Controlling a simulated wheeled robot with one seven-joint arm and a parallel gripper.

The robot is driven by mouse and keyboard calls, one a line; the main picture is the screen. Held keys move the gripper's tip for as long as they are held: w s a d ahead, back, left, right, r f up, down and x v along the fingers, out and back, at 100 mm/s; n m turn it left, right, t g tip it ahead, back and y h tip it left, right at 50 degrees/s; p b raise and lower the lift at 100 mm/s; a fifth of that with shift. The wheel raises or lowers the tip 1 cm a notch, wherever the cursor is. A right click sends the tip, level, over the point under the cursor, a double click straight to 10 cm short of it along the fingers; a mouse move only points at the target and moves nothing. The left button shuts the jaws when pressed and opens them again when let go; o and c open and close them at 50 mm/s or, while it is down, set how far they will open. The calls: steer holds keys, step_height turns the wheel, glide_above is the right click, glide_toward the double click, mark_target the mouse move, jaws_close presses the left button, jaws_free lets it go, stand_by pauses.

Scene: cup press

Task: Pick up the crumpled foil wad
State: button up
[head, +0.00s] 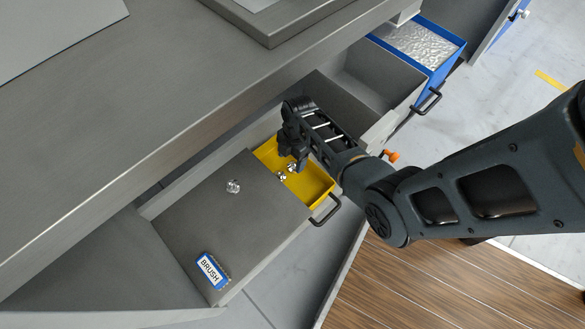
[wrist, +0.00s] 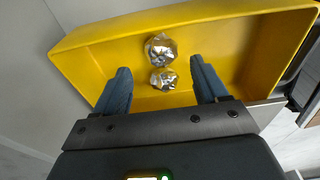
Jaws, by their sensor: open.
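Two crumpled silver foil wads lie in the yellow drawer tray; in the wrist view one foil wad (wrist: 161,48) is farther out and the other foil wad (wrist: 163,79) is nearer to me, close together. They also show in the head view, one at the lower left (head: 282,176) and one at the upper right (head: 292,167). A third foil wad (head: 233,186) sits on the grey drawer panel left of the tray. My gripper (wrist: 160,67) is open over the tray, its blue fingers on either side of the nearer wad, holding nothing. Whether the fingers touch the tray is unclear.
The yellow tray (head: 318,186) has raised walls around the wads and a black handle (head: 326,210) in front. A blue-rimmed drawer (head: 440,72) stands open at the upper right. The grey worktop (head: 120,110) overhangs behind.

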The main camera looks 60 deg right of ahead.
mark_target(293, 165)
step_height(293, 165, down, 4)
steer(key=shift+s+f+b, duration=0.15)
steer(key=shift+f+b, duration=0.1)
steer(key=shift+b, duration=1)
steer(key=shift+c, duration=0.3)
steer(key=c, duration=1)
